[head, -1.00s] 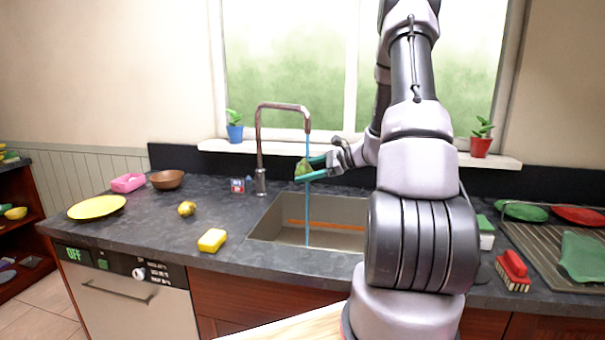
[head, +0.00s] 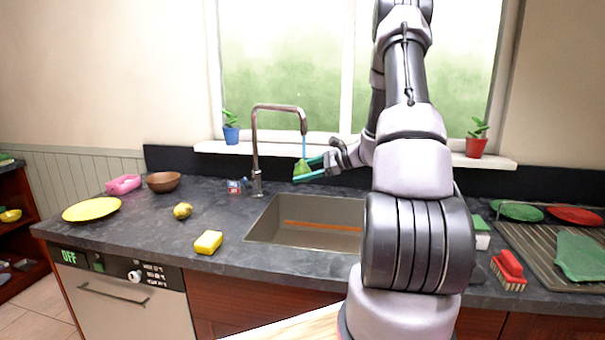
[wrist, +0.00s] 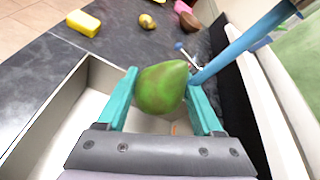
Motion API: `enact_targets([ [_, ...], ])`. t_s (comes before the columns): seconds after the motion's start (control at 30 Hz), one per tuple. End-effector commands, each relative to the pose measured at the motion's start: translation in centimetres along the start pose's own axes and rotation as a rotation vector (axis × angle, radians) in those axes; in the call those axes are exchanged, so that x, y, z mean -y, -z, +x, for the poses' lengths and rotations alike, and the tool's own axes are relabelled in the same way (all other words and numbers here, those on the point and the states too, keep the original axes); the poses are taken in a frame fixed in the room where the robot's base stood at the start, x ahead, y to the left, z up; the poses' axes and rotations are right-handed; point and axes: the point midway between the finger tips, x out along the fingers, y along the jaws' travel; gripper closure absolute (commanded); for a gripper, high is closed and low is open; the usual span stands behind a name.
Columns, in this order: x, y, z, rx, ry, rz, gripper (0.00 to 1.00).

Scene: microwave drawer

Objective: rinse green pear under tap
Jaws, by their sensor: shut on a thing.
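The green pear (wrist: 161,88) is held between the two teal fingers of my gripper (head: 305,168). In the head view the pear (head: 302,169) is above the sink, below the tap's spout. The metal tap (head: 255,150) stands behind the sink and arches right. A blue water stream (head: 304,147) falls from the spout and ends at the pear or fingers. In the wrist view the stream (wrist: 245,42) comes down beside the pear, close to the right fingertip. Whether it touches pear or finger first is hard to tell. The sink (head: 335,212) is open below.
A yellow sponge (head: 208,242) and a lemon (head: 183,211) lie on the counter left of the sink. A yellow plate (head: 91,209) and a brown bowl (head: 164,181) are farther left. A red brush (head: 508,268) and a dish rack (head: 540,262) are at the right.

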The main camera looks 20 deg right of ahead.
Motion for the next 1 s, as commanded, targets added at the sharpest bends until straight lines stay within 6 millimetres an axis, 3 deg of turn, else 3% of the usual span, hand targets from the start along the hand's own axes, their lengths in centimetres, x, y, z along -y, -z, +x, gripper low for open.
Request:
enact_targets([
  [0.47, -0.1, 0.4, -1.1, 0.000, 0.001, 0.000, 0.97],
  [1.0, 0.0, 0.0, 0.0, 0.000, 0.001, 0.000, 0.97],
])
